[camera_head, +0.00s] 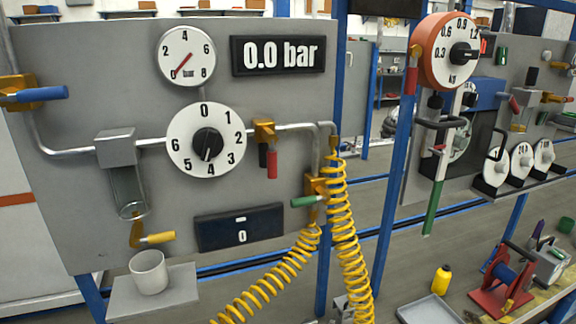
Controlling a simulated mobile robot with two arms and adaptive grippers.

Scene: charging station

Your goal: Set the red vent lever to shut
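A red lever (272,164) hangs straight down from a brass valve (264,131) on the pipe right of the numbered dial, on the grey panel. A dark part or shadow shows just left of its handle. Another red lever (411,80) hangs down at the blue post beside the orange-rimmed scale, and a smaller red lever (515,104) sits tilted on the right panel. No label shows which one is the vent lever. Neither of my grippers is in view.
The grey panel (75,200) also carries a blue lever (40,94), a yellow lever (158,237), a green lever (304,202) and a gauge (187,56). Coiled yellow hoses (342,220) hang at its right edge. A white cup (149,272) stands on a low shelf.

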